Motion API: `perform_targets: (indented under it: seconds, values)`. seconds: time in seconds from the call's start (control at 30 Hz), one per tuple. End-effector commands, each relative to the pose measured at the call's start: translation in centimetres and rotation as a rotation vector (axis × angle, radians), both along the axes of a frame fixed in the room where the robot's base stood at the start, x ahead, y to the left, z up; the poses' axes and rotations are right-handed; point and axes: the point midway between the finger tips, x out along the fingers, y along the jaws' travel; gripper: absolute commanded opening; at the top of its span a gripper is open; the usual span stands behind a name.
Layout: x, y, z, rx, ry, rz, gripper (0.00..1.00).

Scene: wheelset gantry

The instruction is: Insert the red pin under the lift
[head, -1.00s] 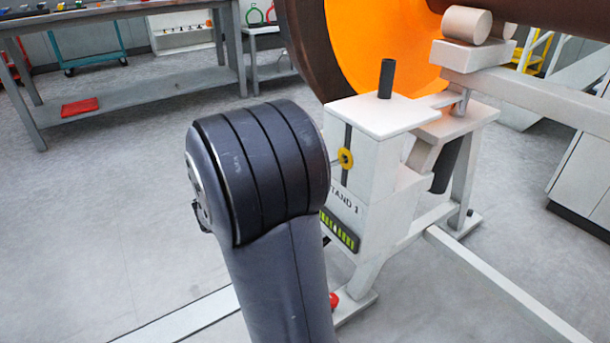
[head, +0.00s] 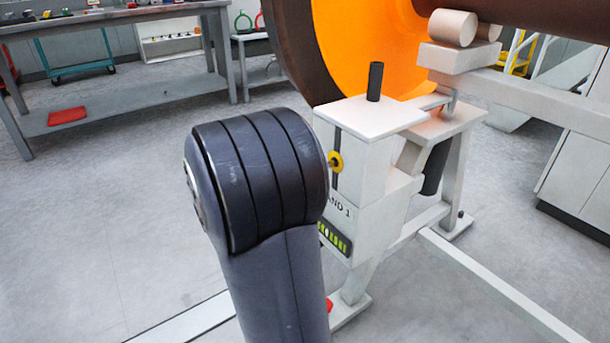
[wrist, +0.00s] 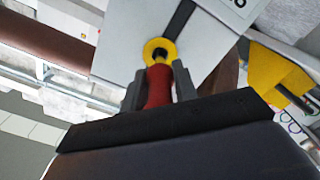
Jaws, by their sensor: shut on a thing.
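My gripper (wrist: 157,88) is shut on the red pin (wrist: 159,86), with one grey finger on each side of it. In the wrist view the pin points at a yellow ring (wrist: 160,49) with a dark centre, on the pale face of the lift stand (wrist: 210,50). The pin's far end meets or overlaps the ring; I cannot tell whether it is inside. In the head view the yellow ring (head: 335,162) sits on a dark vertical slot in the white stand (head: 375,190). My arm hides the gripper and pin there.
A dark post (head: 375,82) rises from the stand's top. Behind it is a large orange-faced wheel (head: 365,45). A white floor rail (head: 490,280) runs to the lower right. A grey workbench (head: 120,110) stands at the back left. The floor at left is clear.

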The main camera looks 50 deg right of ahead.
Motion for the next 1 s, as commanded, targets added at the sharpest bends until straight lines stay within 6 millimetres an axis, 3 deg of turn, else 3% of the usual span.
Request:
perform_targets:
  seconds: [1.0]
  values:
    - [-0.6,-2.5,0.0,0.000,-0.001,-0.001,0.08]
